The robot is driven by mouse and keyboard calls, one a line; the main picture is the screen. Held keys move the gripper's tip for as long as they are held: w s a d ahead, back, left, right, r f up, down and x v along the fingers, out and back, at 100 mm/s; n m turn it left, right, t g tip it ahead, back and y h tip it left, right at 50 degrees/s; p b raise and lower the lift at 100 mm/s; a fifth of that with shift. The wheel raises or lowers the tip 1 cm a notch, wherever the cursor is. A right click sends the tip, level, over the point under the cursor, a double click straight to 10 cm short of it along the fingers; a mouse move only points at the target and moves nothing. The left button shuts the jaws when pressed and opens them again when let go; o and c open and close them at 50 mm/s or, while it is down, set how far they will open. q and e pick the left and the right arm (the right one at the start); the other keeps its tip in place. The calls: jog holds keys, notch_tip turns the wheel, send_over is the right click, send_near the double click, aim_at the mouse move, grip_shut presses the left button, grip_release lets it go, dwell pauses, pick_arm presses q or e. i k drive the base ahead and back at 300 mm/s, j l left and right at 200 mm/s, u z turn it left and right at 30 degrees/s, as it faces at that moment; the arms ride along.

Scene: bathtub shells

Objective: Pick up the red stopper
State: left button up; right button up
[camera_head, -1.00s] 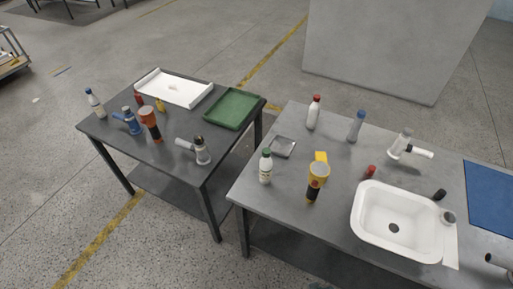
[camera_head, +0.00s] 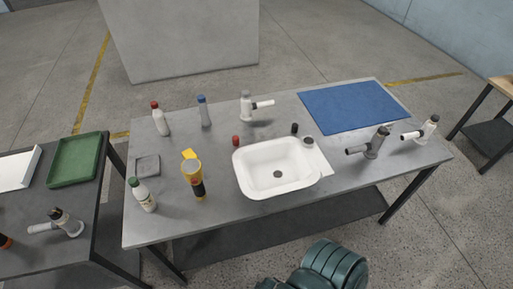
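The red stopper (camera_head: 236,141) is a small red cylinder standing on the grey metal table (camera_head: 215,228), just off the back left corner of the white basin (camera_head: 244,174). A small black stopper (camera_head: 294,128) stands behind the basin. A grey round piece (camera_head: 308,141) sits at the basin's back right rim. Neither of my grippers shows in the head view, and nothing touches the red stopper.
A yellow tool (camera_head: 191,168) and a green-capped bottle (camera_head: 144,196) stand left of the basin. A blue mat (camera_head: 350,106) lies at the back right.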

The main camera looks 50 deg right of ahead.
aim_at(235, 139)
jog(key=z, duration=1.8)
